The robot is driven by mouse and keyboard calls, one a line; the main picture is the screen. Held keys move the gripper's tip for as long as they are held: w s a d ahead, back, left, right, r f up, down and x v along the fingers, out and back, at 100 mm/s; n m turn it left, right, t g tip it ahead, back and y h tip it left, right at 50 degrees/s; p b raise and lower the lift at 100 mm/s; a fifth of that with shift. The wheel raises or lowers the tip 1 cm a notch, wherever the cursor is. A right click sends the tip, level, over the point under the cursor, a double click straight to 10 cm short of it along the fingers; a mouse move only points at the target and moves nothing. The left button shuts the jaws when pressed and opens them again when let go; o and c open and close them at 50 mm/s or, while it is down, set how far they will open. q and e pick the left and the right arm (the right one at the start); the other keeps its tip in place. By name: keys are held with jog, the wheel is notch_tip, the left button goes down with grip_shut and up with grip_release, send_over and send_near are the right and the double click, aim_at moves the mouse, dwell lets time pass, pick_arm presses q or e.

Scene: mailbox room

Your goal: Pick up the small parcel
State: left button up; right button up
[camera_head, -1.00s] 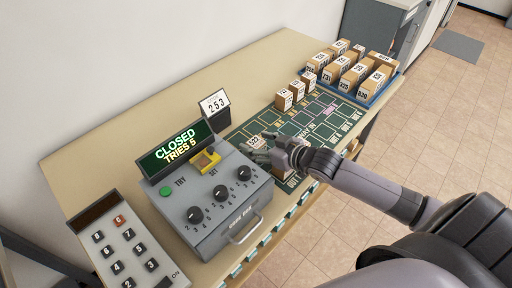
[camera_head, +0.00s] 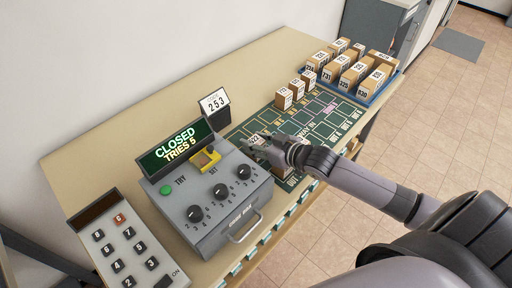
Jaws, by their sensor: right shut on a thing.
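A small tan parcel (camera_head: 255,140) with a white number label is at my right gripper's fingertips, over the green marked mat (camera_head: 318,127). My right gripper (camera_head: 262,145) reaches in from the right and is shut on this parcel. The fingers and wrist hide part of it, and I cannot tell whether it touches the mat. My left gripper is not in view.
A grey dial box (camera_head: 210,205) and a keypad (camera_head: 122,245) stand left of the mat. Several numbered parcels (camera_head: 297,90) stand on the mat's far side. A blue tray (camera_head: 401,74) holds more. The table's back left is bare.

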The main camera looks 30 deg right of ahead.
jog(key=c, duration=0.3)
jog(key=shift+r, duration=0.15)
